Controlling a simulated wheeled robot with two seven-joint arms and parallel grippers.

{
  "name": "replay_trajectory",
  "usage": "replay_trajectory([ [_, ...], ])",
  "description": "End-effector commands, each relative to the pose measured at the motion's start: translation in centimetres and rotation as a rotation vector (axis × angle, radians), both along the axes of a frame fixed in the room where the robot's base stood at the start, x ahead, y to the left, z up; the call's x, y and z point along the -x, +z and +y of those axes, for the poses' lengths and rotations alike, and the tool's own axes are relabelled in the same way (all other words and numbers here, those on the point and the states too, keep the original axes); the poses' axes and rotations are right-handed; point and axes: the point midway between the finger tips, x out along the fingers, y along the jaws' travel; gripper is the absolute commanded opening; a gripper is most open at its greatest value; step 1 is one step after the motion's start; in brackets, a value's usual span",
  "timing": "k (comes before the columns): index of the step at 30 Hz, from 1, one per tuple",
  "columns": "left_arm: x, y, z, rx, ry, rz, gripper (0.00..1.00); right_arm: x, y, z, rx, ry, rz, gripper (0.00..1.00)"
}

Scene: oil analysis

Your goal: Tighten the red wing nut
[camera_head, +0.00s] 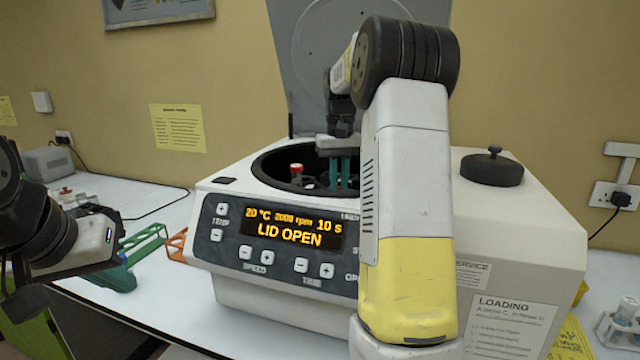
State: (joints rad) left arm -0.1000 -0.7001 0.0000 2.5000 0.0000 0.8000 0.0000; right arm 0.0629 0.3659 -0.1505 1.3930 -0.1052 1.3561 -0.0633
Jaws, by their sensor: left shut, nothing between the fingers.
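The white centrifuge (235,285) stands on the bench with its lid (310,50) raised; its display reads "LID OPEN". A small red-topped piece (296,169) shows inside the dark bowl (268,172). I cannot tell whether it is the wing nut or a tube cap. My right arm rises in front of the centrifuge and bends over the bowl. My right gripper (340,180) points down into it, its teal fingers close together; the rim hides what lies at their tips. My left gripper (118,277) is shut and empty at the left, away from the centrifuge.
A green rack (147,242) and an orange rack (176,245) lie left of the centrifuge. A black round lid with a knob (492,167) rests on its right top. Small racks stand at the far left and right bench edges. My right forearm hides part of the panel.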

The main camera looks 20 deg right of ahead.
Motion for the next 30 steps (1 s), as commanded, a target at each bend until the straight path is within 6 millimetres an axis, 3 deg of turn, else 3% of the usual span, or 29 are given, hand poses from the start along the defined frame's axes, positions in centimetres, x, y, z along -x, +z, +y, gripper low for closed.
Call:
replay_trajectory([
  [15,0.0,0.0,0.0,0.0,0.0,0.0,0.0,-0.3,0.08,0.62,0.001,-0.411,-0.004,0.0],
  [30,0.0,0.0,0.0,0.0,0.0,0.0,0.0,-0.43,0.1,0.8,0.0,-0.543,-0.004,0.0],
])
